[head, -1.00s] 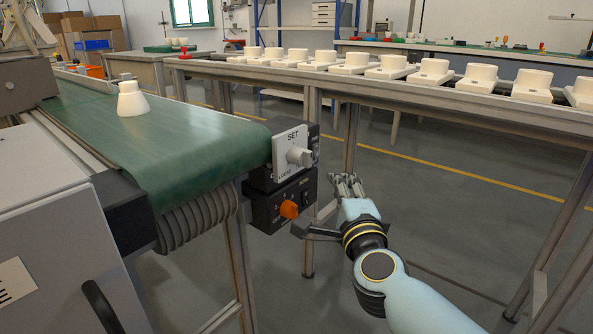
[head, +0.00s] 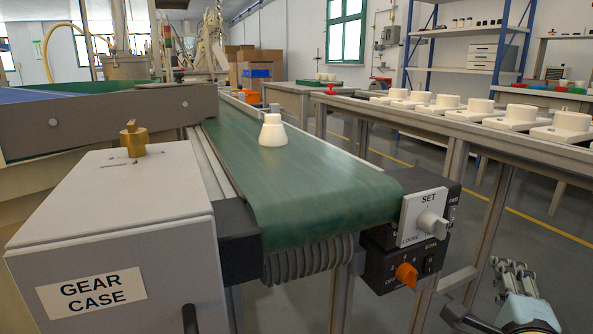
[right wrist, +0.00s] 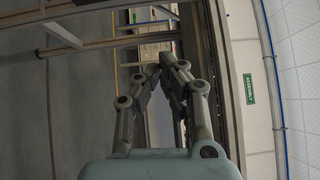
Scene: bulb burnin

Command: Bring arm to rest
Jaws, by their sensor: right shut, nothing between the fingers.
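My right gripper (head: 514,272) is at the lower right of the head view, below and to the right of the control boxes at the belt's end. In the right wrist view its fingers (right wrist: 163,72) come together at the tips with nothing between them. The gripper touches nothing that I can see. My left gripper is in neither view.
A white bulb-shaped piece (head: 272,131) stands on the green belt (head: 330,185). The SET knob (head: 431,225) and orange knob (head: 406,274) are at its end. The gear case (head: 110,240) stands at left. A rail (head: 470,130) carries several white sockets (head: 517,117).

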